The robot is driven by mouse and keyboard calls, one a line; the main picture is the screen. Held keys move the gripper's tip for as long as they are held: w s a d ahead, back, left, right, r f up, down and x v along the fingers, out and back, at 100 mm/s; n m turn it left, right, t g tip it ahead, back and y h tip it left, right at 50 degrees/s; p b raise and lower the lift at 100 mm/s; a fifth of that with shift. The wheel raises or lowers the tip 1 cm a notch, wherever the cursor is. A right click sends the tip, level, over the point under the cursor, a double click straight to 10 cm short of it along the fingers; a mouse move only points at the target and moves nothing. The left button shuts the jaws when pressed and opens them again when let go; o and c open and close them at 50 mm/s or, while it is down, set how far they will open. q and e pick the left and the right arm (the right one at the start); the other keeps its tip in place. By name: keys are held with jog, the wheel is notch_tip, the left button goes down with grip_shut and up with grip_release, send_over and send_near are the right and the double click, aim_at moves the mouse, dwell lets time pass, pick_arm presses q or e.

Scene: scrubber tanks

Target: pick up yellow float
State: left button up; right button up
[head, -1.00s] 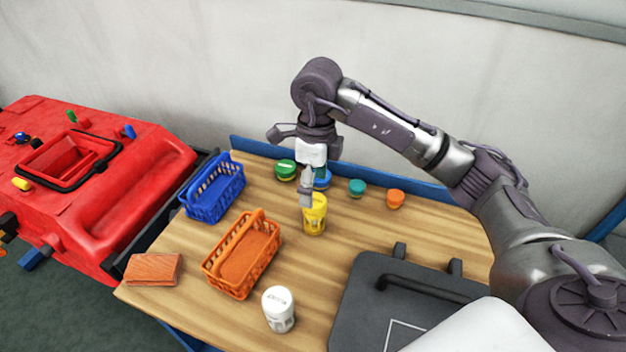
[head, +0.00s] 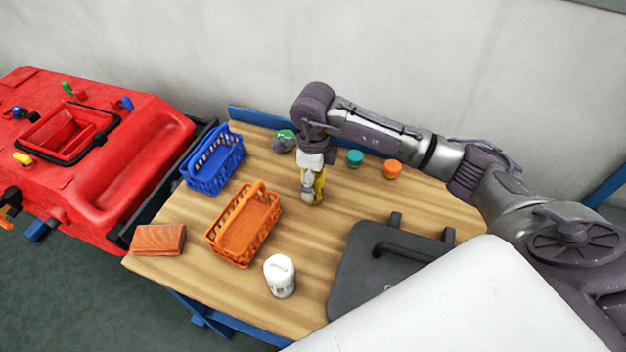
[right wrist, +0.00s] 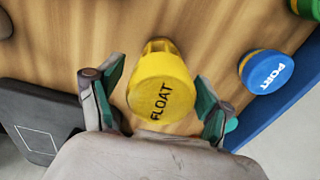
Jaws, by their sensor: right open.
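The yellow float (head: 319,186) stands on the wooden table, partly hidden behind my right gripper in the head view. In the right wrist view the yellow float (right wrist: 161,88), with "FLOAT" on its top, lies between the two fingers. My right gripper (head: 309,198) points down at it. In the right wrist view the right gripper (right wrist: 158,100) is open, with one green-padded finger on each side of the float and gaps between. My left gripper is not in view.
Near the float are a blue "PORT" piece (right wrist: 267,71), a green piece (head: 284,141), a teal piece (head: 355,158) and an orange piece (head: 392,169). Blue (head: 213,160) and orange (head: 243,224) baskets, a white bottle (head: 280,276), a brown block (head: 160,239) and a dark case (head: 385,262) surround it.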

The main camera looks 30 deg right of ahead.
jog(key=shift+f, duration=1.25)
jog(key=c, duration=1.1)
jog(key=shift+o, duration=0.2)
jog(key=shift+r, duration=0.15)
